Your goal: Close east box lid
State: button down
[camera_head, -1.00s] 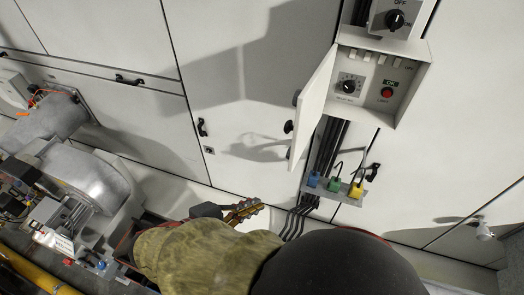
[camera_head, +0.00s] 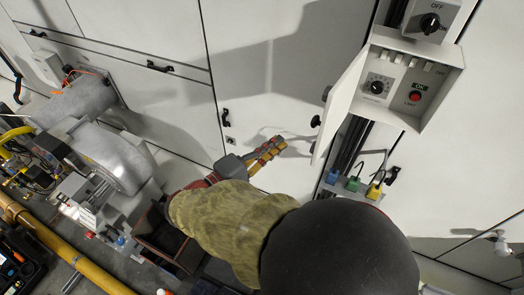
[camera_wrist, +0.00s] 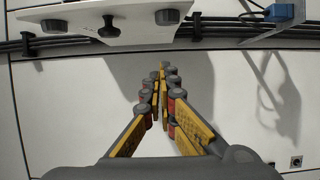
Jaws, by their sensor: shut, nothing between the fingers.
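The east box (camera_head: 441,85) is a pale open control box on the white cabinet wall, at the upper right of the head view. Inside it are a black rotary knob (camera_head: 376,87) and a red button (camera_head: 415,96). Its lid (camera_head: 344,100) stands open, swung out to the left, with black knobs on its outer face. In the wrist view a pale panel with black knobs, seemingly the lid (camera_wrist: 98,24), lies across the top left. My gripper (camera_head: 277,146) is shut and empty, left of and below the lid, apart from it. Its fingertips meet in the wrist view (camera_wrist: 163,70).
A rotary switch box (camera_head: 430,20) sits above the east box. Black cables and a bracket with blue, green and yellow connectors (camera_head: 354,184) hang below. A grey burner (camera_head: 115,160) and yellow pipe (camera_head: 85,268) are at left. Bare cabinet wall surrounds my gripper.

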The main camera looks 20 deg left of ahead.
jog(key=d, duration=0.2)
jog(key=w+d, duration=0.1)
jog(key=d, duration=0.2)
jog(key=shift+w+p, duration=0.15)
jog(key=shift+p, duration=0.15)
